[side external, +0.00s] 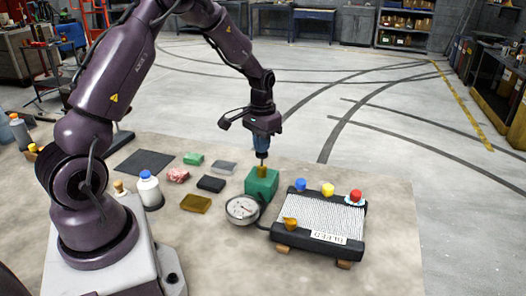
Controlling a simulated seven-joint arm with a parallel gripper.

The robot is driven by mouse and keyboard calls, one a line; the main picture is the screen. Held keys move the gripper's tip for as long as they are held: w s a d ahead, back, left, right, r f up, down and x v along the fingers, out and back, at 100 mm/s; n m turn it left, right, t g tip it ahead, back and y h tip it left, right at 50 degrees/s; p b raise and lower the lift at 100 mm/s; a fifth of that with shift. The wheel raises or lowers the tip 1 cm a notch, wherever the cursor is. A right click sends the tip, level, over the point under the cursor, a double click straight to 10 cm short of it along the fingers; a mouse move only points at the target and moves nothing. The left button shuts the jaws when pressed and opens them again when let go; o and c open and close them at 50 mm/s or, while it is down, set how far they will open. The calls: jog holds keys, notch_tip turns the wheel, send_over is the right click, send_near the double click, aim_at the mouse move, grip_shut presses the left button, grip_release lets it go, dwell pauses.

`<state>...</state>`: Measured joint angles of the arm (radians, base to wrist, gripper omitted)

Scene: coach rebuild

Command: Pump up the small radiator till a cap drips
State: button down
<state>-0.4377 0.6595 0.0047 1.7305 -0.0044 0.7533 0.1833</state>
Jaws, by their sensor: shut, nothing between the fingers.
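The small radiator (318,222) lies on wooden blocks on the bench, dark-framed with pale fins and a label reading "BLEED". A blue cap (301,184), a yellow cap (327,189) and a red cap (355,195) stand along its far edge. A pale blue patch shows around the base of the red cap. An orange-brass fitting (290,223) sits at its near left. A green pump block (261,186) stands left of it, beside a round gauge (242,209). My gripper (262,162) is shut, pointing down at the pump's brass top; I cannot tell if they touch.
Left of the pump lie a black block (211,184), an olive block (195,204), a grey block (224,167), a green block (193,159) and a crumpled red-white cloth (178,175). A blue-capped white bottle (148,188) stands near my base. The bench right of the radiator is clear.

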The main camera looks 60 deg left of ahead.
dwell(0.6)
jog(key=shift+f, duration=1.4)
jog(key=shift+r, duration=5)
